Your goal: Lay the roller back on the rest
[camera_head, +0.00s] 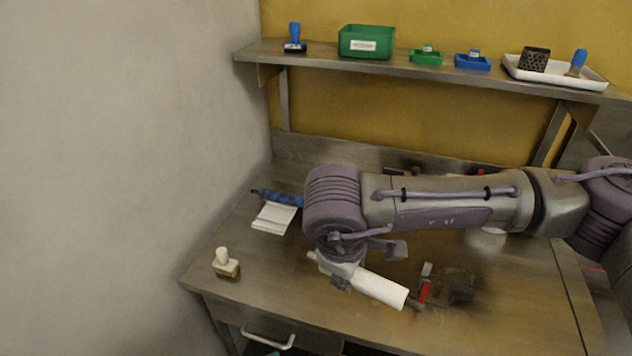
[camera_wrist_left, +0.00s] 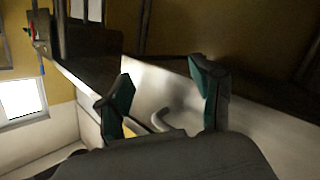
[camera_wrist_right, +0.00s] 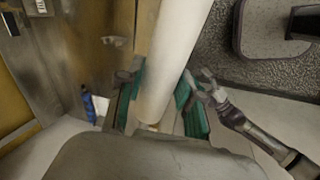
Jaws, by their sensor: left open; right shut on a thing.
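The roller is a white cylinder with wooden handle ends (camera_head: 378,287), over the front middle of the bench in the head view. My right gripper (camera_head: 342,279) is shut on it near its left end, partly hidden by my arm. In the right wrist view the white roller (camera_wrist_right: 178,55) runs between the green-padded fingers of that gripper (camera_wrist_right: 160,80). I cannot tell how high it is above the bench. A red upright piece (camera_head: 424,290) and a dark block (camera_head: 461,289) stand by its right end; I cannot tell whether they are the rest. My left gripper (camera_wrist_left: 163,88) is open and empty.
A small white-handled stamp (camera_head: 226,264) stands at the bench's front left. White sheets (camera_head: 274,217) and a blue cylinder (camera_head: 280,198) lie farther back. A shelf (camera_head: 320,58) above holds a green bin (camera_head: 366,42) and a white tray (camera_head: 590,80). The bench's front left is mostly clear.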

